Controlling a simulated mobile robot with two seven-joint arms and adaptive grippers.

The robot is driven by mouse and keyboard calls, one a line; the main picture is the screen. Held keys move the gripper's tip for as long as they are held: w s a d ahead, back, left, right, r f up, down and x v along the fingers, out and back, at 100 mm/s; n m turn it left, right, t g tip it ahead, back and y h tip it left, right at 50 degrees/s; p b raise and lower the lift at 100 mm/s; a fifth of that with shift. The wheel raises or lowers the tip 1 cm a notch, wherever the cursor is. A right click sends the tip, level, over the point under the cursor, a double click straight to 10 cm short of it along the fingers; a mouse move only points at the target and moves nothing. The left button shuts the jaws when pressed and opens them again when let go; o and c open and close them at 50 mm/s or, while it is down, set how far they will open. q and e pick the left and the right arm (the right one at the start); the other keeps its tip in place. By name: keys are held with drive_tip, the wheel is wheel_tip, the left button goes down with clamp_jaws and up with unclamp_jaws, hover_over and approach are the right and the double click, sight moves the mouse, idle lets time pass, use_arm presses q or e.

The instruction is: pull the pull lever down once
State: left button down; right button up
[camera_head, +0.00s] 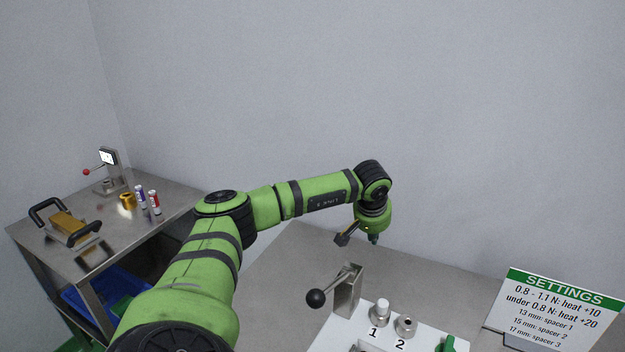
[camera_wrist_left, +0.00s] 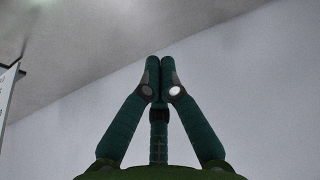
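A lever with a black ball knob (camera_head: 316,298) is joined by a thin rod to a grey metal post (camera_head: 348,291) on the near table. The rod slopes down and left to the knob. A second lever with a small red knob (camera_head: 86,172) sits on a gauge stand on the left table. No label tells which is the pull lever. My left gripper (camera_head: 374,240) points downward beyond the black-knobbed lever and to its right, apart from it. In the left wrist view its fingers (camera_wrist_left: 160,62) are together, with nothing visible between them. My right gripper is not in view.
Knobs numbered 1 (camera_head: 380,312) and 2 (camera_head: 405,326) stand right of the post on a white panel. A settings sign (camera_head: 555,310) stands at the right. The left table holds a black-handled device (camera_head: 68,224), a gold part (camera_head: 127,200) and small cylinders (camera_head: 154,202).

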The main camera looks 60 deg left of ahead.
use_arm(q)
wheel_tip(320, 180, up, 10)
drive_tip(key=p, duration=0.7)
drive_tip(key=shift+r+p, duration=0.15)
drive_tip(key=shift+p, duration=0.25)
